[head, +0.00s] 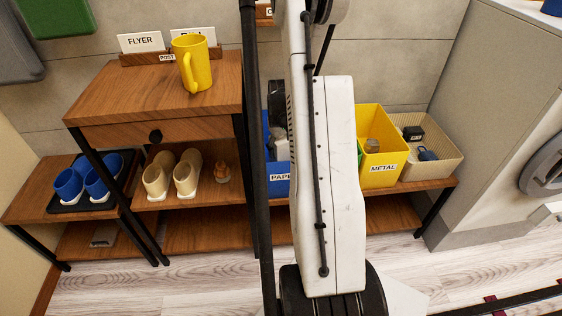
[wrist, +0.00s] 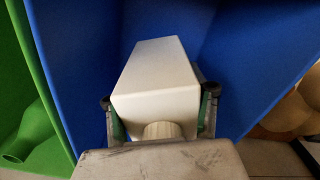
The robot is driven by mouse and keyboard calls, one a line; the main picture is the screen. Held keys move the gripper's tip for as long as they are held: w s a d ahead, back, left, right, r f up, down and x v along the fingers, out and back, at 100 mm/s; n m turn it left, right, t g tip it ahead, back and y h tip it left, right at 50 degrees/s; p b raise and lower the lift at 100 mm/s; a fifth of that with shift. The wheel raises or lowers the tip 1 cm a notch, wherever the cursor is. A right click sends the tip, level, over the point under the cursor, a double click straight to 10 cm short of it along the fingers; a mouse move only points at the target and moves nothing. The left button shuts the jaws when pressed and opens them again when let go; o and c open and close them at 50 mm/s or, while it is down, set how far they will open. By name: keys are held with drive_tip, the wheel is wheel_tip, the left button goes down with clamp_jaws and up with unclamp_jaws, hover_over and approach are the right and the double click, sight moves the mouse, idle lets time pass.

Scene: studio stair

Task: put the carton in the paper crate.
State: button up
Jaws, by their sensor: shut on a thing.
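The white carton (wrist: 155,75) with a ribbed cap lies between the two fingers of my gripper (wrist: 158,98) in the wrist view. My gripper is shut on it, a finger pressing each side. The blue walls of the paper crate (wrist: 85,75) surround the carton in that view. I cannot tell how deep it sits or whether it touches the crate floor. In the head view the paper crate (head: 278,187) stands on the low shelf, mostly hidden behind my white arm; only its left part and part of its label show.
A yellow metal crate (head: 383,170) and a beige basket (head: 440,165) stand to the right in the head view. A green crate (wrist: 50,155) holding a green bottle (wrist: 33,135) adjoins the paper crate.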

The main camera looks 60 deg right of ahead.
sight(281, 158)
drive_tip(key=shift+f+b, duration=0.55)
drive_tip(key=shift+f, duration=1.5)
drive_tip(key=shift+f, duration=0.2)
drive_tip(key=o, duration=1)
wheel_tip(281, 158, up, 12)
drive_tip(key=p, duration=0.4)
drive_tip(key=shift+r, duration=0.2)
